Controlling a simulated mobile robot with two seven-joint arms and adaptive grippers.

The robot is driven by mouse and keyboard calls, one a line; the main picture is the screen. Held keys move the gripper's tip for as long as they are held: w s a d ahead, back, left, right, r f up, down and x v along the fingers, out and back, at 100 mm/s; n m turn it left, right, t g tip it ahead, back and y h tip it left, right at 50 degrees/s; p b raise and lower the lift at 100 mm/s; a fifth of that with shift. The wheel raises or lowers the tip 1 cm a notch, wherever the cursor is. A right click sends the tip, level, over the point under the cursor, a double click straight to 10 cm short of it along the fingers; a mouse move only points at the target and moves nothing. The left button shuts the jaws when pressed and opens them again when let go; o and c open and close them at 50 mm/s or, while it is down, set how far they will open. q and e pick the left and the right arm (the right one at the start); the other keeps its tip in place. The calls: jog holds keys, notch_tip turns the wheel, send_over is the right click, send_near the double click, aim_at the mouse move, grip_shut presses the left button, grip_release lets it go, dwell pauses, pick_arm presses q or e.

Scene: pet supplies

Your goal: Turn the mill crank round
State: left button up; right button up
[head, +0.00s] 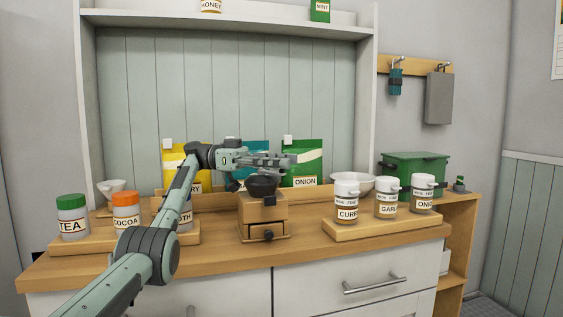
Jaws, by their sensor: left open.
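The mill (263,210) is a wooden box with a small front drawer and a dark bowl on top. It stands upright on the counter, in the middle of the head view. My left gripper (288,160) is open and reaches in from the left, just above the dark bowl, with its fingers pointing right. I cannot make out the crank clearly; the gripper covers the area above the bowl. I see nothing held between the fingers. My right gripper is not in view.
Several labelled jars stand on a right board (350,230). Bags, including a green onion bag (303,165), and a white bowl (352,182) are behind. Bare counter (290,250) lies in front.

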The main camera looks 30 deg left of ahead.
pick_arm(q)
notch_tip(320, 180, up, 10)
jog(key=shift+r, duration=0.1)
dwell(0.4)
